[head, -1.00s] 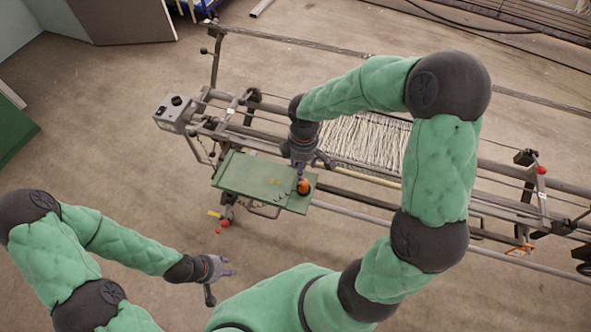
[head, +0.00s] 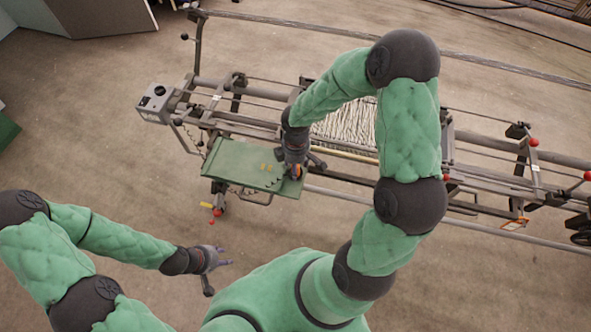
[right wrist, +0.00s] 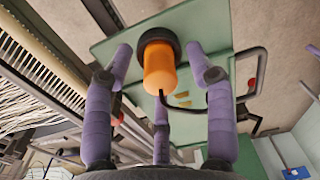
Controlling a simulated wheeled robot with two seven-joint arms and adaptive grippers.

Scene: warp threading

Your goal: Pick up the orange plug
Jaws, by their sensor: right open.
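The orange plug (right wrist: 160,70) stands on the green tray (right wrist: 215,25) in the right wrist view, with a dark ring at its far end and a black cable running from it. My right gripper (right wrist: 160,65) is open, its purple fingers spread around the plug without visibly closing on it. In the head view, the plug (head: 296,171) shows only in part below my right gripper (head: 294,168), at the right end of the green tray (head: 230,165). My left gripper (head: 224,258) is apart from the tray at the lower left, its fingers spread and empty.
The loom frame (head: 260,95) with white warp threads (head: 345,125) lies behind and right of the tray. A grey control box (head: 157,103) sits at its left end. Red-knobbed levers (head: 533,142) stand at the right. Floor around my left gripper is clear.

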